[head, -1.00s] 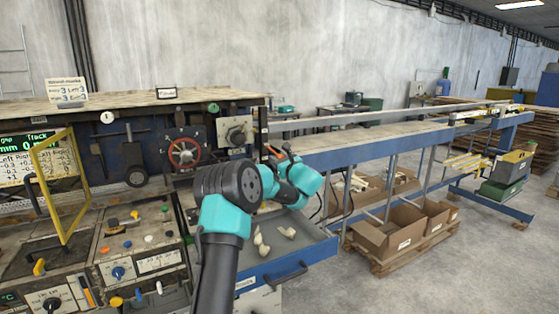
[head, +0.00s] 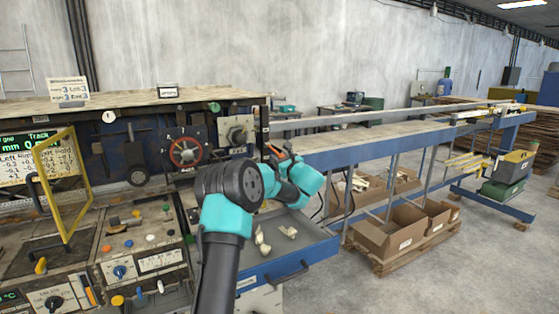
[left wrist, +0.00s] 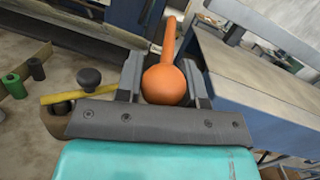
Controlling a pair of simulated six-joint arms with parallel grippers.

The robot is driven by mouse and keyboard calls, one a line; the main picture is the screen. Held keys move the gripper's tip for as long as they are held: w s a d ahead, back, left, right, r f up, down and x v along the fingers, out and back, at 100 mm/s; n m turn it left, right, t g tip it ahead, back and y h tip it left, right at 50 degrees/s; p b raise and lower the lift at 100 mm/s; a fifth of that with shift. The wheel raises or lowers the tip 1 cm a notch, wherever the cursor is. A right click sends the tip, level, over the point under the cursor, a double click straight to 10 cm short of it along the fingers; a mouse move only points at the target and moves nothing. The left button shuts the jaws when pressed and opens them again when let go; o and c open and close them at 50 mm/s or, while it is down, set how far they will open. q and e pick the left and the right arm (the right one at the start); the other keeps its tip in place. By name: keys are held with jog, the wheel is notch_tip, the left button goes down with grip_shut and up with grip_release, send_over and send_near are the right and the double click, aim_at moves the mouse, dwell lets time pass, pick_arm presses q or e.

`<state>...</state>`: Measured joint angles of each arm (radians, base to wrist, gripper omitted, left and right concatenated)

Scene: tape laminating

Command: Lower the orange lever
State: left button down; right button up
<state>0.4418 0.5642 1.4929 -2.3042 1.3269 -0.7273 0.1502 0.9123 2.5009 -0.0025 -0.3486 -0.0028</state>
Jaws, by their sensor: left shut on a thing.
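The orange lever (left wrist: 167,82) has a round knob and a shaft running away from it in the left wrist view. My left gripper (left wrist: 164,88) is shut on the knob, with one dark finger on each side. In the head view my left gripper (head: 277,154) is small and sits by the right end of the machine bench, above the blue drawer. The lever is mostly hidden there by my arm and gripper. My right gripper is not in view.
A black knob (left wrist: 89,78) and a yellow bar (left wrist: 65,97) lie just left of the gripper in the wrist view. An open blue drawer (head: 300,255) with pale pieces is below my arm. A red handwheel (head: 185,151) is left of the gripper.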

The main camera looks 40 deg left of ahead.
pick_arm(q)
jog(key=shift+r, duration=0.15)
jog(key=c, duration=0.8)
grip_release()
jog(key=shift+d, duration=0.1)
jog(key=v, duration=1.7)
